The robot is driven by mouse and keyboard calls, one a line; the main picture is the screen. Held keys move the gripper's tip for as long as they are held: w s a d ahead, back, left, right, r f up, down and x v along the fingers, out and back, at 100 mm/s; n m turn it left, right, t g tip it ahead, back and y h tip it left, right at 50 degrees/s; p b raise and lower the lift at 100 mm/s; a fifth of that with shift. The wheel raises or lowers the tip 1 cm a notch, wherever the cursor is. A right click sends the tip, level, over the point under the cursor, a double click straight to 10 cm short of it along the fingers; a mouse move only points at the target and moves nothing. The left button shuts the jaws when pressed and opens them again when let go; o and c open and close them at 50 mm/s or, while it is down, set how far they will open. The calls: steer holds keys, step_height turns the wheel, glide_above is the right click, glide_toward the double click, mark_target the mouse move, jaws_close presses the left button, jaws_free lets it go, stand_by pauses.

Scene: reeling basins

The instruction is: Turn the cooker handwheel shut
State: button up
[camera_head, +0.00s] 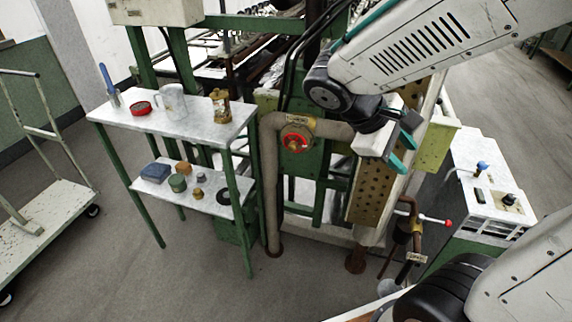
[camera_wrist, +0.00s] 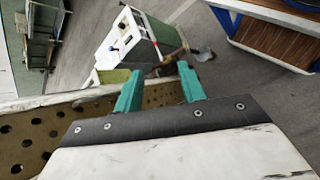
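A red handwheel (camera_head: 296,138) sits on the thick grey-brown pipe (camera_head: 269,190) in the middle of the head view. A small label (camera_head: 297,119) is just above it, its text too small to read. My gripper (camera_head: 406,153) has teal fingers and is to the right of the handwheel, clearly apart from it, near the perforated panel (camera_head: 372,190). In the wrist view my gripper (camera_wrist: 161,88) is open, with nothing between the fingers. The handwheel does not show in the wrist view.
A two-level table (camera_head: 180,134) with a jug, tins and small items stands left of the pipe. A red-tipped lever (camera_head: 435,220) is at lower right, near a white-topped cabinet (camera_head: 480,185). A trolley (camera_head: 55,220) is far left. Floor in front is clear.

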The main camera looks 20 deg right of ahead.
steer(key=w+f+n+t+h, duration=0.3)
steer(key=w+n+h, duration=0.35)
steer(key=w, duration=0.35)
steer(key=n+t+y, duration=0.5)
steer(key=n+t, duration=0.9)
steer(key=n, duration=0.2)
glide_toward(292, 149)
steer(key=x, duration=0.3)
steer(key=shift+h, duration=0.25)
steer(key=shift+x, duration=3.15)
steer(key=shift+a+f, duration=0.1)
